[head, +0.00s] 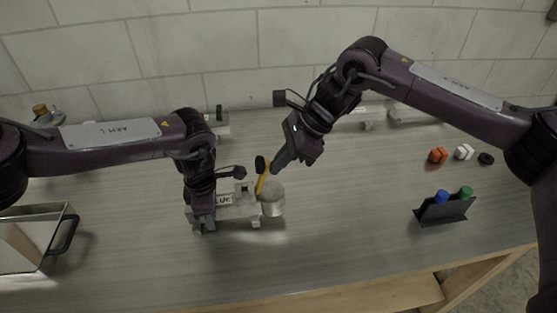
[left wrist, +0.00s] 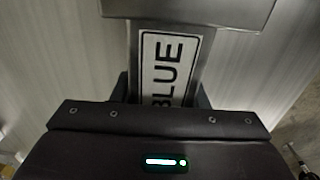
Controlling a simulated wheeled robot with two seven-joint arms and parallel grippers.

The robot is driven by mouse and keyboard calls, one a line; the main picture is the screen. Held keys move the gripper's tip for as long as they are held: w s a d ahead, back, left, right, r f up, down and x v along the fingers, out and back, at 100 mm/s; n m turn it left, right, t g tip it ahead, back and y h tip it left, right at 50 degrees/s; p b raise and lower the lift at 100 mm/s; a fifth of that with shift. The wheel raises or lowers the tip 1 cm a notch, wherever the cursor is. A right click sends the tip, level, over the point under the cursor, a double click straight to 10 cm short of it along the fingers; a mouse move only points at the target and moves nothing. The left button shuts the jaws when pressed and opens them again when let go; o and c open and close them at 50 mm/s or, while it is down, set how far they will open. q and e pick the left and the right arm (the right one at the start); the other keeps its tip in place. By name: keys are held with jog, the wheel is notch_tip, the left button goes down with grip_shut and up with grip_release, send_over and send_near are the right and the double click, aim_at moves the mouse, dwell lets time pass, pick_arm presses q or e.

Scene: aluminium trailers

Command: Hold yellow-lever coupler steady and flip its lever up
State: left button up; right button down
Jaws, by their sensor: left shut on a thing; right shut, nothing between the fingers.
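The coupler (head: 238,211) is a grey metal piece on the table with a round end at its right and a "BLUE" label plate, which also shows in the left wrist view (left wrist: 170,62). Its yellow lever (head: 263,184) stands up at a tilt beside the round end. My left gripper (head: 203,218) is shut on the coupler's body, with its fingers at both sides of the label in the left wrist view. My right gripper (head: 275,170) is shut and empty, its tips close to the lever's upper part; I cannot tell whether they touch it.
A metal box with a black handle (head: 68,232) stands at the left. A dark holder (head: 445,210) with a blue and a green item is at the right. Orange (head: 437,155), white (head: 464,152) and black (head: 486,159) pieces lie behind it. The table in front of the coupler is clear.

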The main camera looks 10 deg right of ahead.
pick_arm(q)
jog(key=shift+d+f, duration=0.15)
jog(key=shift+w, duration=0.1)
pick_arm(e)
jog(key=a+r+v, duration=0.1)
jog(key=v, duration=0.8)
jog(key=shift+a+r, duration=0.15)
jog(key=shift+w, duration=0.1)
pick_arm(q)
jog(key=o, duration=1.2)
